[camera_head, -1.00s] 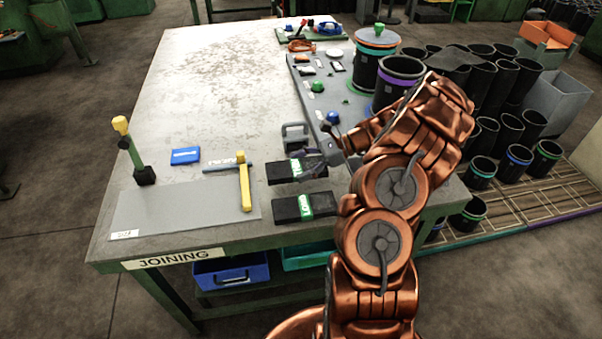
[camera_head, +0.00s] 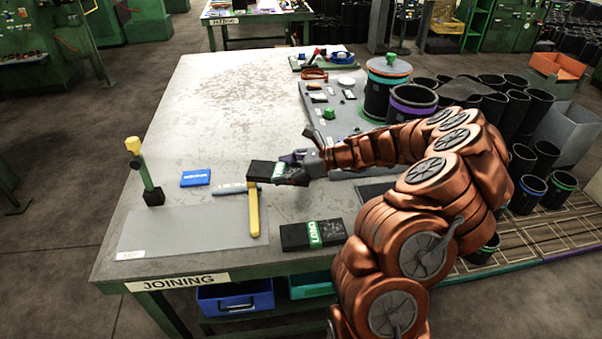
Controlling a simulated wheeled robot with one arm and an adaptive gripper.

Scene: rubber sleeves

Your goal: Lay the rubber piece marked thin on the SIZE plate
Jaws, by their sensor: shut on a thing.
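My gripper (camera_head: 292,169) is shut on a black rubber piece (camera_head: 262,171) with a green label band, holding it above the table by its right part. The writing on this label is too small to read. A second black rubber piece (camera_head: 297,238) with a green lettered band lies on the table's front part, below and right of the gripper; I cannot read its word surely. A flat grey plate (camera_head: 190,232) lies at the front left of the table, with a small white tag at its lower left corner, unreadable here. Nothing lies on the plate's middle.
A yellow-handled tool (camera_head: 253,212) lies at the plate's right edge. A blue box (camera_head: 195,178) lies behind the plate. Black cylinders (camera_head: 388,88) stand at the back right. The table's back left is clear.

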